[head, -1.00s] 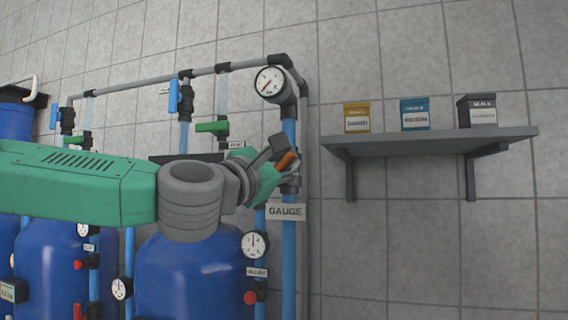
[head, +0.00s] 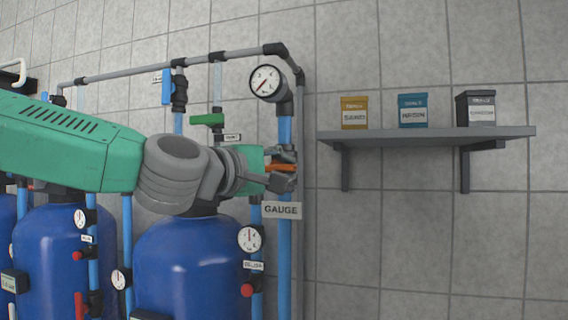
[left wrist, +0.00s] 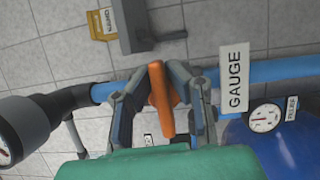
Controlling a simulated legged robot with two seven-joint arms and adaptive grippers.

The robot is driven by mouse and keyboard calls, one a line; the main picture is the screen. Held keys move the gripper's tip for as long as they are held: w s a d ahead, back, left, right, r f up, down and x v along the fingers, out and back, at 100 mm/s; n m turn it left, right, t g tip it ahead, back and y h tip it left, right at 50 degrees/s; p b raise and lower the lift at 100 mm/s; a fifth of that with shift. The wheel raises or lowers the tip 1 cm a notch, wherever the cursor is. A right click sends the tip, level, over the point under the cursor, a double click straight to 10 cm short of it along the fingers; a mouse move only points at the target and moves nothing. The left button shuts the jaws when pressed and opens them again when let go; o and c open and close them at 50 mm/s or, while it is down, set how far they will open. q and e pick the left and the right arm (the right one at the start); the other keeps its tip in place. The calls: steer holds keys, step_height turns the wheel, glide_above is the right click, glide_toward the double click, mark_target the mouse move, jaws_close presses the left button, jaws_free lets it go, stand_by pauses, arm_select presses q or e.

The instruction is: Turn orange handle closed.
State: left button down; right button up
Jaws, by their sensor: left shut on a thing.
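The orange handle (head: 281,168) is on the blue vertical pipe, just above the GAUGE label (head: 282,210) and below a round gauge (head: 267,82). In the head view it lies about level, pointing across the pipe. My left gripper (head: 284,168) comes in from the left and is shut on it. The left wrist view shows the orange handle (left wrist: 159,98) between the two grey fingers of the left gripper (left wrist: 162,90), with the valve body mostly hidden. My right gripper is in neither view.
Blue tanks (head: 190,268) with small gauges and red knobs stand below my left arm. A green handle (head: 208,119) and a blue handle (head: 167,87) sit on pipes behind it. A grey wall shelf (head: 425,138) with boxes is at the right. Bare tiled wall lies below the shelf.

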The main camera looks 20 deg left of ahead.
arm_select(q)
steer(key=shift+d+f+m, duration=0.1)
steer(key=shift+f+m, duration=0.2)
steer(key=shift+f, duration=0.05)
stand_by(0.3)
steer(key=c, duration=1.6)
jaws_free()
steer(key=shift+r, duration=0.1)
steer(key=shift+s+a+r, duration=0.1)
steer(key=shift+s+a, duration=0.1)
steer(key=shift+s, duration=0.2)
steer(key=v, duration=1.1)
steer(key=shift+w+a, duration=0.1)
steer(key=shift+a, duration=0.15)
steer(key=shift+d, duration=0.25)
